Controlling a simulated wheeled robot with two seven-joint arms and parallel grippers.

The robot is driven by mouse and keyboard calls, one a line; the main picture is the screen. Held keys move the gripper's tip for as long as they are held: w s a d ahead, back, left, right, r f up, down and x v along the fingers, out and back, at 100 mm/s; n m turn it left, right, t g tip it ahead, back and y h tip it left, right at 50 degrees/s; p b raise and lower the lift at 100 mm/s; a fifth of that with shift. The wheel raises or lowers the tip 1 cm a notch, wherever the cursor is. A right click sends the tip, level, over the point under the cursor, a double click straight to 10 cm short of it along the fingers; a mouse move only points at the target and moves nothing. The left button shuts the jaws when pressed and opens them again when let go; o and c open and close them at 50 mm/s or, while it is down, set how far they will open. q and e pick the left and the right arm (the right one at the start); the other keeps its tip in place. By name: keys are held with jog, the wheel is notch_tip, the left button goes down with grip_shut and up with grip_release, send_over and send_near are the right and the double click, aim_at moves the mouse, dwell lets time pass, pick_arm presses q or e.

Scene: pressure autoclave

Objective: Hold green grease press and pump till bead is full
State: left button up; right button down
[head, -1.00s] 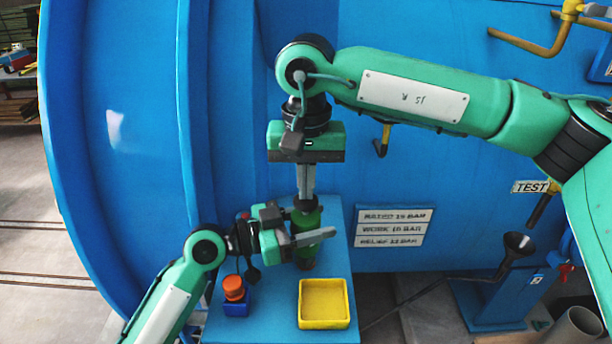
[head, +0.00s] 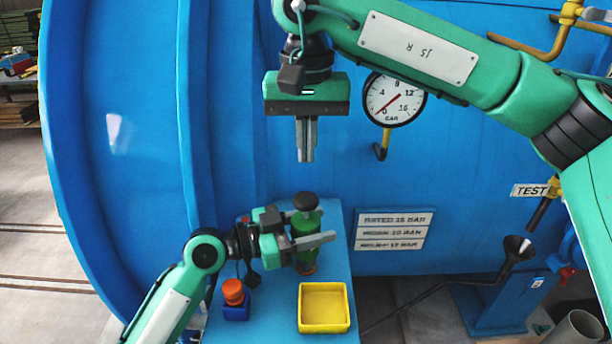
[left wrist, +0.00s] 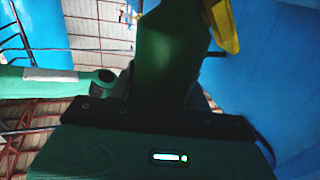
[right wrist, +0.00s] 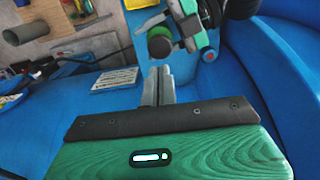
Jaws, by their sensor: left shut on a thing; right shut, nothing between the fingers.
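The green grease press (head: 305,222) stands upright on the blue table, with its dark round knob (head: 305,201) on top. My left gripper (head: 312,241) is shut around the press body from the left; in the left wrist view the green body (left wrist: 172,45) fills the space between its fingers. My right gripper (head: 306,158) is shut and empty, pointing down in the air above the knob, with a clear gap between them. The right wrist view shows its closed fingertips (right wrist: 160,72) and the knob (right wrist: 159,44) beyond. I see no bead that I can make out.
A yellow tray (head: 324,327) and an orange-capped blue block (head: 234,295) are on the blue table (head: 270,325) in front of the press. Behind stands the blue autoclave wall with a pressure gauge (head: 394,99) and a text plate (head: 394,231).

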notch_tip(320, 180, up, 5)
send_over(304, 198)
jog(key=shift+w+d, duration=0.2)
dwell(1.2)
jog(key=shift+s+a+r, duration=0.1)
jog(key=shift+a+r, duration=0.1)
jog(key=shift+r, duration=0.4)
jog(key=shift+a+r, duration=0.15)
jog(key=shift+r, duration=0.4)
jog(key=shift+f, duration=0.15)
notch_tip(304, 198, down, 14)
jog(key=shift+d+r, duration=0.1)
jog(key=shift+f, duration=1.4)
